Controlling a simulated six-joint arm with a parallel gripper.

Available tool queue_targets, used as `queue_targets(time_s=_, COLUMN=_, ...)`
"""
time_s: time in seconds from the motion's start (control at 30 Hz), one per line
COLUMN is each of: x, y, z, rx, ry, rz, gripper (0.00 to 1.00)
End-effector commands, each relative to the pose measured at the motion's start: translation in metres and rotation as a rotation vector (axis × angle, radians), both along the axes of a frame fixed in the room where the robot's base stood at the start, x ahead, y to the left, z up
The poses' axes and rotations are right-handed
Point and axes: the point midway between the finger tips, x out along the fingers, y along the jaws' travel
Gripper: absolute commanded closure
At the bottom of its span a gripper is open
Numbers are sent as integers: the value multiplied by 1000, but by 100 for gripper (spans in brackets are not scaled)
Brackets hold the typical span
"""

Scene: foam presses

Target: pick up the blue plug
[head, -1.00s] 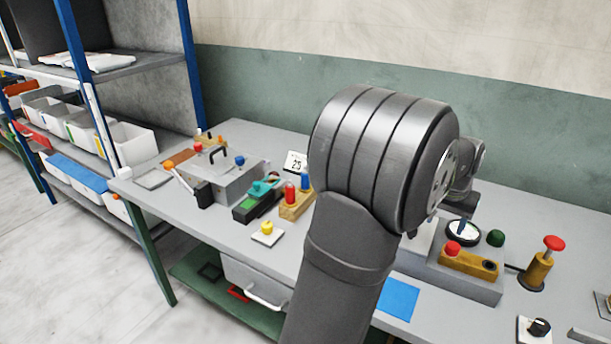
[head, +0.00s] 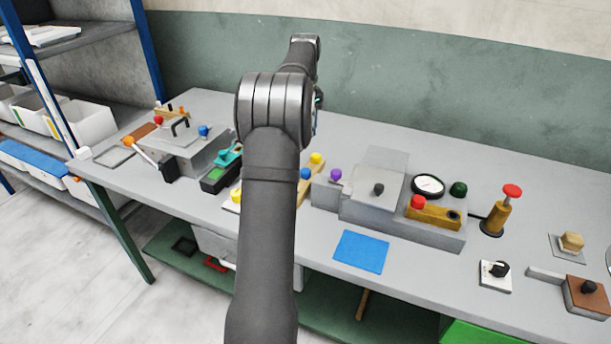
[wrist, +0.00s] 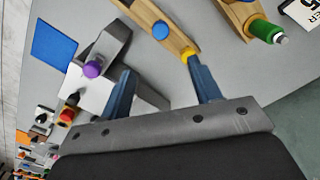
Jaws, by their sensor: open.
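A blue round-topped plug (head: 306,173) stands on a long wooden strip (head: 318,188), just right of my arm, near a yellow knob (head: 316,158). In the wrist view the blue plug (wrist: 160,30) shows on the strip, beyond the fingertips. My gripper (wrist: 160,66) is open with nothing between its fingers. Its right fingertip appears close to the yellow knob in the picture; I cannot tell whether they touch. In the head view my arm hides most of the gripper.
A purple knob (wrist: 92,69) on a grey fixture lies left of the fingers.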

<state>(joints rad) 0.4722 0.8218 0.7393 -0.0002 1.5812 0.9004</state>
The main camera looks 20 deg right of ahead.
Motion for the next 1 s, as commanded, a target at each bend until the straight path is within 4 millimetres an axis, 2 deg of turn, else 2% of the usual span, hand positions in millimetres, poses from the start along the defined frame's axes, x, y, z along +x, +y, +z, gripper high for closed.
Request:
queue_targets(time_s=0.17, x=0, y=1, z=-29, rx=2, ry=4, rz=-3, gripper=42)
queue_targets(time_s=0.5, x=0, y=0, z=-100, rx=2, ry=2, rz=-2, gripper=42)
queue_targets(time_s=0.6, x=0, y=0, z=-113, rx=1, ry=1, rz=-2, gripper=42)
queue_targets(time_s=0.87, x=0, y=0, z=-127, rx=0, ry=0, rz=-2, gripper=42)
queue_targets(time_s=1.0, x=0, y=0, z=-147, rx=1, ry=2, rz=-2, gripper=42)
